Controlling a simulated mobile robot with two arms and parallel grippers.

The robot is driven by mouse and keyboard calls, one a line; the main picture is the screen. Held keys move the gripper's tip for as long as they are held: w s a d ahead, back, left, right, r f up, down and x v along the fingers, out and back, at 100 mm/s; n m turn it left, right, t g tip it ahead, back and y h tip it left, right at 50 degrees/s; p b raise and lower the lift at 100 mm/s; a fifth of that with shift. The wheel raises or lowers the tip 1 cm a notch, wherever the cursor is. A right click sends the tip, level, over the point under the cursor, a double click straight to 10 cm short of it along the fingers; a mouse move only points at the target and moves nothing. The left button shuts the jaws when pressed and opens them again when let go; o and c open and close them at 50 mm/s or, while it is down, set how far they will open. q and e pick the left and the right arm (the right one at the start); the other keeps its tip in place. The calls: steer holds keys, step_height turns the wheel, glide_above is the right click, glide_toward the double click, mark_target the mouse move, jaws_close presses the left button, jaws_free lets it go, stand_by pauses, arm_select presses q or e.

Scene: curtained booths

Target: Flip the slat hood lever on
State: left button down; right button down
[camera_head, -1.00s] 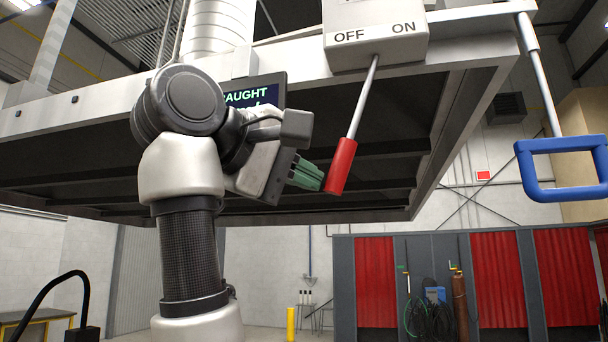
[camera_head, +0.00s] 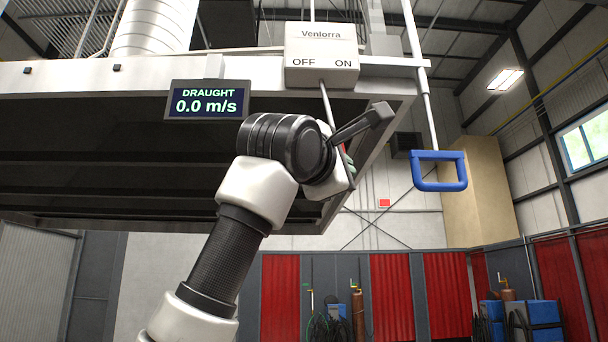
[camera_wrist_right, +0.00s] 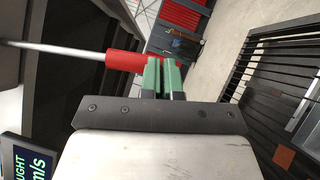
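The hood's control box (camera_head: 321,55) is marked OFF on the left and ON on the right. Its lever (camera_head: 327,105) hangs below, leaning slightly right at its lower end, towards the ON side. In the right wrist view, the red grip (camera_wrist_right: 128,61) lies crosswise at my right gripper's green fingertips (camera_wrist_right: 162,64). The fingers are close together with a thin gap, against or beside the grip, not clearly around it. The draught display (camera_head: 208,100) reads 0.0 m/s. My left gripper is out of view.
A blue loop handle (camera_head: 438,186) hangs on a rod right of the box. The hood's edge (camera_head: 100,75) runs above my arm. Red curtains (camera_head: 392,297) and gas equipment stand far behind. The space right of the lever is open.

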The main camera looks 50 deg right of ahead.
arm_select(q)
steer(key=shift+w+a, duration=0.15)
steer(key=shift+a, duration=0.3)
arm_select(e)
steer(key=shift+s+d+r, duration=0.15)
steer(key=shift+s+d, duration=0.45)
steer(key=shift+d, duration=0.3)
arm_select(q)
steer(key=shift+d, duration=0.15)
arm_select(e)
steer(key=shift+w+a, duration=0.1)
